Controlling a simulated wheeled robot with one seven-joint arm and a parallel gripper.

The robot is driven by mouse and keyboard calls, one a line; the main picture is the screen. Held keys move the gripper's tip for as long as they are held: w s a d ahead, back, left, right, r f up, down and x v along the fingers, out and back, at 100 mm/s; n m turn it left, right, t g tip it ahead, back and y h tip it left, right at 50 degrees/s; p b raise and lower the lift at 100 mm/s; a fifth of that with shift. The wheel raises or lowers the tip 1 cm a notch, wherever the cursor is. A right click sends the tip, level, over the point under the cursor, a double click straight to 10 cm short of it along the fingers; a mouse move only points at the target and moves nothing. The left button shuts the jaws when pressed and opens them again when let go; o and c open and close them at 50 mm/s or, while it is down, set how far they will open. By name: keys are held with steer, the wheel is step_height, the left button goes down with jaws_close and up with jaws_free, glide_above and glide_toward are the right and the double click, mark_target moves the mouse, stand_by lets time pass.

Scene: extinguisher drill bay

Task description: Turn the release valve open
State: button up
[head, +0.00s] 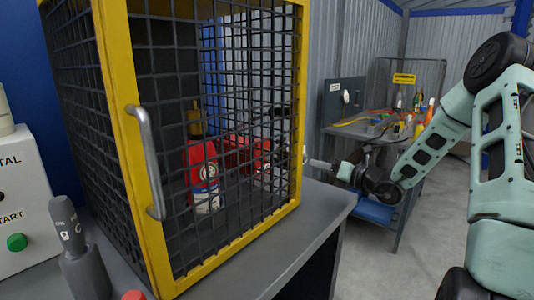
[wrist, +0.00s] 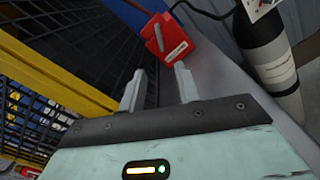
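A red box with a grey lever and a white label, which looks like the release valve (wrist: 167,42), shows in the wrist view just beyond my fingertips. My gripper (wrist: 159,72) is open, with its two pale fingers apart and nothing between them. The lever lies ahead of the gap, apart from the fingers as far as I can see. In the head view my gripper (head: 310,160) reaches in from the right to the cage's far right edge. Red parts (head: 245,150) show there through the mesh; I cannot tell if they are the valve.
A yellow-framed mesh cage (head: 128,150) with a grey handle stands on a grey bench (head: 318,212). A red extinguisher (head: 203,172) stands behind the mesh. A dark cylinder (wrist: 268,50) with a white label is close right in the wrist view. A cart (head: 385,130) holds several items behind my arm.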

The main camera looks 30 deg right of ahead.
steer(key=x, duration=1.7)
steer(key=shift+w+a, duration=0.1)
steer(key=shift+w, duration=0.05)
jaws_close()
